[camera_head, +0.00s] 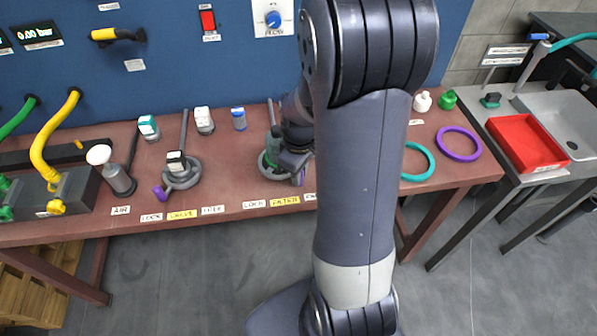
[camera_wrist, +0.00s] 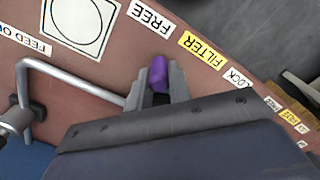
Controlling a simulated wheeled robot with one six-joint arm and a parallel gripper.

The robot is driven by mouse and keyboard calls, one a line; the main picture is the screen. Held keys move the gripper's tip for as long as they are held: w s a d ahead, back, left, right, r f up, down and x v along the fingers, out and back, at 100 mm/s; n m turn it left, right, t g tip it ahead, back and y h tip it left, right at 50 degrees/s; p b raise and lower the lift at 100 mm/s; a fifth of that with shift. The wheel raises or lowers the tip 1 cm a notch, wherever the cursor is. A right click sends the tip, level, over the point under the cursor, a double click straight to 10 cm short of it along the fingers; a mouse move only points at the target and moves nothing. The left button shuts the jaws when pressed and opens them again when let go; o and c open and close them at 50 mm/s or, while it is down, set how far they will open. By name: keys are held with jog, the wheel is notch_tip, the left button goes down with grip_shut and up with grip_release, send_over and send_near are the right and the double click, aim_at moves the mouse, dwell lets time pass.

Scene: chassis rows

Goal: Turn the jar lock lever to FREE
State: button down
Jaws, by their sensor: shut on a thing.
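My gripper (camera_wrist: 157,86) is shut on a purple lever tip (camera_wrist: 158,70), which shows between its two fingers in the wrist view. The tip lies near the FREE label (camera_wrist: 153,19) and the yellow FILTER label (camera_wrist: 203,49); the LOCK label (camera_wrist: 238,79) is farther right. In the head view my gripper (camera_head: 297,166) is at the grey ring of the filter jar (camera_head: 264,166), with the purple tip (camera_head: 298,179) at the ring's front right. My arm hides part of this jar and the bench behind it. The lever's exact angle is hard to tell.
A second jar stand (camera_head: 181,176) with its own purple lever (camera_head: 160,193) stands to the left, beside a white-knobbed pump (camera_head: 118,172). Teal (camera_head: 418,163) and purple (camera_head: 459,144) rings lie at the right. A bent metal rod (camera_wrist: 75,85) is near my gripper.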

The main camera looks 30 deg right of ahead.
jog(key=c, duration=1.3)
grip_release()
notch_tip(320, 180, up, 11)
jog(key=shift+p, duration=0.3)
jog(key=shift+f, duration=0.1)
